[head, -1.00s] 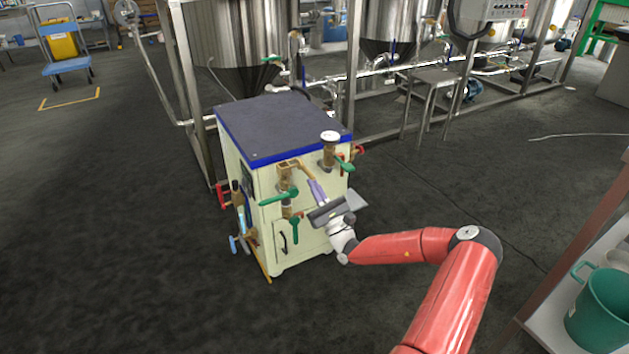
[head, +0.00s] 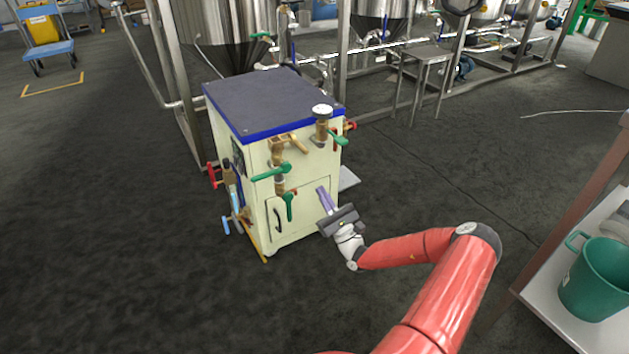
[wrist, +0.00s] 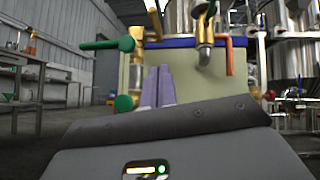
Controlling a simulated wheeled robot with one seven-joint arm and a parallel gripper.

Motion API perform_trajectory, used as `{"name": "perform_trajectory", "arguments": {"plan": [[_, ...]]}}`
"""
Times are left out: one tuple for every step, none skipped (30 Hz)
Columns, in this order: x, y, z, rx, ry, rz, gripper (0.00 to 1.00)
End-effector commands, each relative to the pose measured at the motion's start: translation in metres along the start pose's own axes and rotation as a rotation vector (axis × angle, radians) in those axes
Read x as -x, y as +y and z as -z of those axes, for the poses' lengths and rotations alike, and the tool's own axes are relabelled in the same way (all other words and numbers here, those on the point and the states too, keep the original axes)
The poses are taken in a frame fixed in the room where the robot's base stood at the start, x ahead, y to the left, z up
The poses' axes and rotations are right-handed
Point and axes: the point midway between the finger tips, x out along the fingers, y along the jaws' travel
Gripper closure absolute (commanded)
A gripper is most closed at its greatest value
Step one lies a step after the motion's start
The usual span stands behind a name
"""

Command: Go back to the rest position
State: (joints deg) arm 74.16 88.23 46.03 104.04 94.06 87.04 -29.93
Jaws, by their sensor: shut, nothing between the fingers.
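My gripper (head: 323,194) is shut and empty, its purple fingers together. It is in front of the right part of the cream cabinet's front face (head: 310,163), below the brass valve fittings. In the wrist view the closed fingers (wrist: 158,88) point at the cabinet (wrist: 190,75), which has green, orange and brass fittings around its top edge. I cannot tell the exact gap between the fingertips and the cabinet face. My red arm reaches in from the lower right of the head view.
Green-handled valves (head: 270,173) stick out from the cabinet front, and red and blue handles (head: 226,224) at its left side. Steel tanks (head: 215,30) and a steel stool (head: 425,60) stand behind. A shelf with a green bucket (head: 597,285) is at right. Floor in front is clear.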

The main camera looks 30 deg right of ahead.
Motion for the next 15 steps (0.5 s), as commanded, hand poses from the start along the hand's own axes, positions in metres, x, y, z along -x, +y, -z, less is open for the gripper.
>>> {"name": "perform_trajectory", "arguments": {"plan": [[0.008,0.000,0.001,0.000,0.001,0.000,1.00],[0.012,0.000,0.001,0.000,0.001,0.000,1.00],[0.015,0.000,0.001,0.001,0.001,0.000,1.00],[0.018,0.000,0.001,0.001,0.001,0.000,1.00],[0.020,0.000,0.001,0.001,0.000,0.000,1.00],[0.022,0.000,0.001,0.001,0.000,-0.001,1.00],[0.023,0.000,0.001,0.001,0.000,-0.001,1.00],[0.024,0.000,0.001,0.001,0.000,-0.001,1.00],[0.024,0.000,0.001,0.001,0.000,-0.001,1.00],[0.024,0.000,0.001,0.001,0.000,-0.001,1.00],[0.024,0.000,0.000,0.001,-0.001,-0.002,1.00],[0.023,0.001,0.000,0.001,-0.001,-0.008,1.00],[0.021,0.003,-0.001,0.000,-0.002,-0.019,1.00],[0.019,0.007,-0.002,-0.001,-0.002,-0.037,1.00],[0.014,0.013,-0.005,-0.003,-0.004,-0.075,1.00]]}}
